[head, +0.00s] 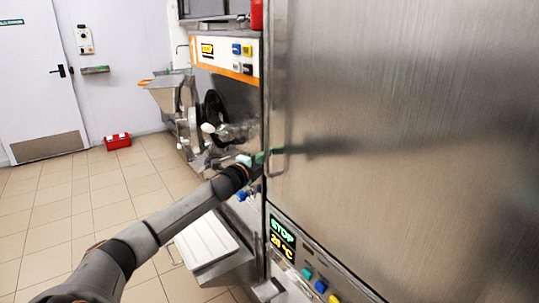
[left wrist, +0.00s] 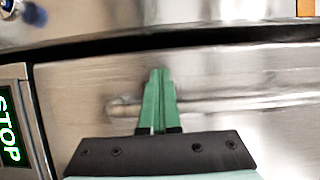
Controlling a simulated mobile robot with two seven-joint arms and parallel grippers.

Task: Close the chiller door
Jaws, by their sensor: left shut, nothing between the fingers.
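The chiller door (head: 410,90) is a large brushed-steel panel filling the right of the head view. A vertical bar handle (head: 281,95) runs near its left edge. My left gripper (head: 263,157) is at this edge, by the handle's lower end. Its green fingers are shut and empty. In the left wrist view the gripper (left wrist: 158,95) lies in front of the steel door face (left wrist: 250,75), with a blurred reflection beside it. A dark gap runs along the panel's edge there. I cannot tell whether the fingers touch the door or how far it stands open. My right gripper is not in view.
A control panel (head: 284,240) reading STOP and 20 °C sits below the door. A batch freezer (head: 225,58) with a hopper (head: 166,93) and a white shelf (head: 207,240) stands left of it. A red toolbox (head: 117,141) lies by the wall. The tiled floor at left is clear.

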